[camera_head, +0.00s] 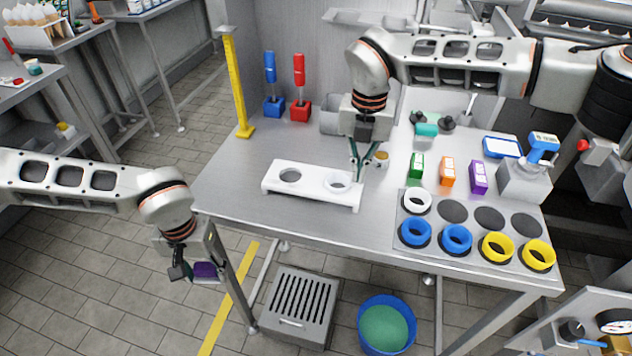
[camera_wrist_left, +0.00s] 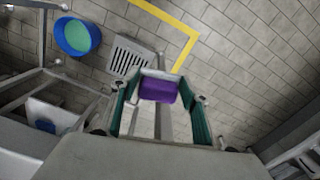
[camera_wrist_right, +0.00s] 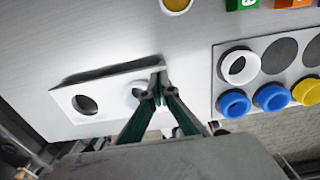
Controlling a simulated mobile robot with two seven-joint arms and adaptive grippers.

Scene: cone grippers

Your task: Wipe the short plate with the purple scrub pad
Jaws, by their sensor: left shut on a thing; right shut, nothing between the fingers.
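The purple scrub pad (camera_head: 205,270) is held by my left gripper (camera_head: 193,274), off the table's left front corner and above the floor. In the left wrist view the pad (camera_wrist_left: 157,91) sits between the fingers. A short white plate (camera_head: 312,190) with two round openings lies on the table, left of centre. Its right opening has a pale raised rim. My right gripper (camera_head: 357,182) is shut and empty at the plate's right end. In the right wrist view its closed fingertips (camera_wrist_right: 160,85) overlap that end; I cannot tell whether they touch.
A grey mat (camera_head: 447,212) holds white, blue and yellow rings at right. Green, orange and purple boxes (camera_head: 447,171) stand behind it. Red and blue posts (camera_head: 300,80) and a yellow post (camera_head: 238,85) stand at the back left. A blue bucket (camera_head: 386,305) is on the floor.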

